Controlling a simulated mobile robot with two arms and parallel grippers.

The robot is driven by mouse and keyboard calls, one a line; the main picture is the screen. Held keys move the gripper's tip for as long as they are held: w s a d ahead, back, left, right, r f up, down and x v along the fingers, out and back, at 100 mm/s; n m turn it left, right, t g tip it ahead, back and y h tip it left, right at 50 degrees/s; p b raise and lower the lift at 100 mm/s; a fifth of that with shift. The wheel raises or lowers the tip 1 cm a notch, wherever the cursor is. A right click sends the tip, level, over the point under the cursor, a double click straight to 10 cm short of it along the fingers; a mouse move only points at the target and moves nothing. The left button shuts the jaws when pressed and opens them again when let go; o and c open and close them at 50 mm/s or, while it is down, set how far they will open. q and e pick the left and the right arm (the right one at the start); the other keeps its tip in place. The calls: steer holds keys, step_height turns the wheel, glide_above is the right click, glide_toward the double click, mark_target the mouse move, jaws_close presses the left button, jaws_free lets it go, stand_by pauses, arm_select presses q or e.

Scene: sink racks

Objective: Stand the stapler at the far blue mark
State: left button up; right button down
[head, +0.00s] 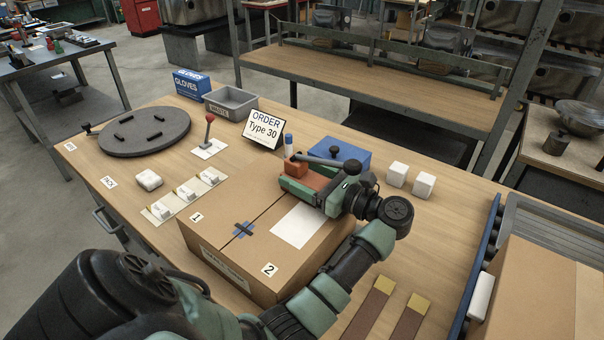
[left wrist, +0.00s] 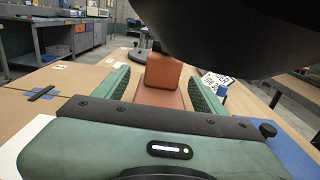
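The stapler (head: 296,169) has an orange-brown base with a block at its far end and a long dark lever above. My left gripper (head: 303,187) has its fingers along both sides of the base, with the base filling the space between them. In the left wrist view the stapler's block (left wrist: 163,74) shows beyond the fingers, and a large dark shape covers the upper right. A blue mark with a black strip (head: 243,229) lies on the carton (head: 210,220), left of the gripper. No second blue mark is clear. Any gap under the stapler cannot be judged. My right gripper is not in view.
A blue box (head: 345,151) stands behind the gripper, near the order sign (head: 263,129). White blocks (head: 397,174) stand to the right. A grey turntable (head: 145,131), a red-knobbed lever (head: 209,130) and a grey bin (head: 231,101) are at the left and back.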

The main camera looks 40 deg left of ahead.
mark_target(304, 174)
arm_select(q)
steer(key=shift+r, duration=0.15)
steer(key=d, duration=0.2)
steer(key=d+b, duration=0.1)
steer(key=d, duration=0.1)
steer(key=d+b, duration=0.1)
steer(key=d, duration=0.1)
steer(key=shift+w+d, duration=0.1)
steer(key=shift+w, duration=0.3)
steer(key=shift+d, duration=0.6)
